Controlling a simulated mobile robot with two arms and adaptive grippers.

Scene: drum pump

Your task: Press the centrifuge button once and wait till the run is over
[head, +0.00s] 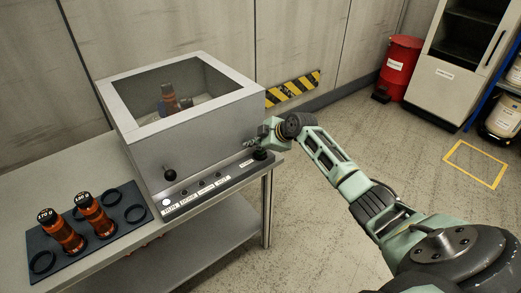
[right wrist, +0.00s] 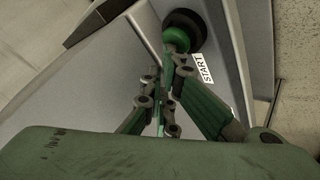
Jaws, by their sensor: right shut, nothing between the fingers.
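The centrifuge (head: 190,145) is a grey box on a metal table, with a window in its closed lid. Brown bottles (head: 170,96) show through the window. Its green start button (head: 261,154) sits at the right end of the front panel. In the right wrist view the green button (right wrist: 176,40) has a black collar and a START label (right wrist: 207,68). My right gripper (head: 250,145) is shut and empty, its tips (right wrist: 172,62) close to the button; I cannot tell if they touch. My left gripper is not in view.
A row of small lamps runs along the panel; the leftmost lamp (head: 166,202) looks white, the others dark. A black knob (head: 170,174) is on the front. A dark rack (head: 75,262) holds two amber bottles at left. A red drum (head: 401,65) and cabinet (head: 452,75) stand far back.

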